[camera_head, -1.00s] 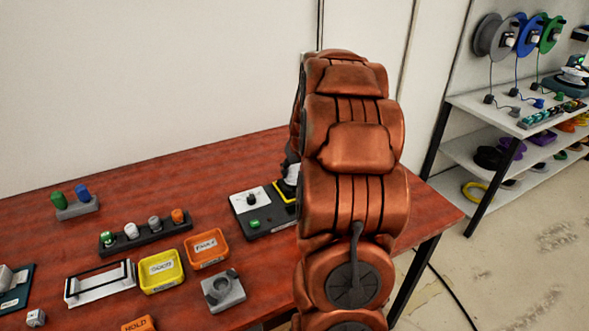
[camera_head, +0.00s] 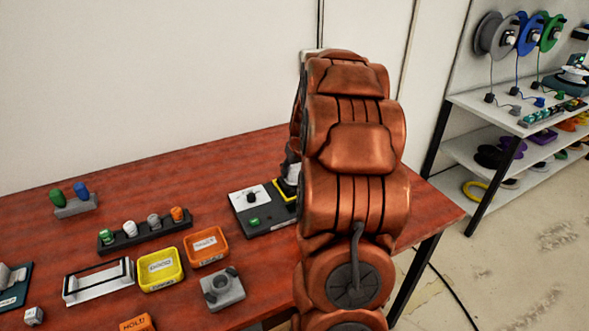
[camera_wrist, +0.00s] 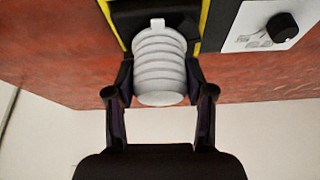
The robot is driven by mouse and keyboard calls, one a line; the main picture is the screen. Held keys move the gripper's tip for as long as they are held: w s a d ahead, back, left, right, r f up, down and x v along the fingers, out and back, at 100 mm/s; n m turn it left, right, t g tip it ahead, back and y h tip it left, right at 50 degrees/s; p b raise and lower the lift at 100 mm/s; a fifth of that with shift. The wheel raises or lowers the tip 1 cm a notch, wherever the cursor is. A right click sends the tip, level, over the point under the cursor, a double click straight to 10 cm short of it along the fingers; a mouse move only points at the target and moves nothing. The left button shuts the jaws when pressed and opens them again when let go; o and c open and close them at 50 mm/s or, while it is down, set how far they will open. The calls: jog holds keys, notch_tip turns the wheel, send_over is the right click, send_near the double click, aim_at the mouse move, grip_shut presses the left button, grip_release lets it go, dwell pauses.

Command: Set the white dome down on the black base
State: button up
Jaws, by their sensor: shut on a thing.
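The white dome (camera_wrist: 158,65) is a ribbed, rounded piece with a small tab, seen in the wrist view between the two fingers. My gripper (camera_wrist: 160,92) is shut on it, one finger on each side. The black base (camera_wrist: 128,18), with yellow edging along its sides, lies right behind the dome in the wrist view. Whether the dome touches the base cannot be told. In the head view my arm hides most of this spot; a bit of the white dome (camera_head: 291,170) and the yellow-edged base show at its left edge.
A dark panel with a white plate and black knob (camera_head: 251,196) adjoins the base on the left. A yellow tray (camera_head: 160,283), an orange tray (camera_head: 207,261), a grey block (camera_head: 222,292) and a rack of coloured caps (camera_head: 144,236) stand further left.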

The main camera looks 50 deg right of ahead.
jog(key=shift+f+b, duration=0.25)
jog(key=shift+b, duration=0.1)
dwell(0.4)
jog(key=o, duration=1.6)
jog(key=shift+c, duration=0.2)
jog(key=shift+r, duration=0.1)
jog(key=shift+r, duration=3.2)
jog(key=shift+a, duration=0.1)
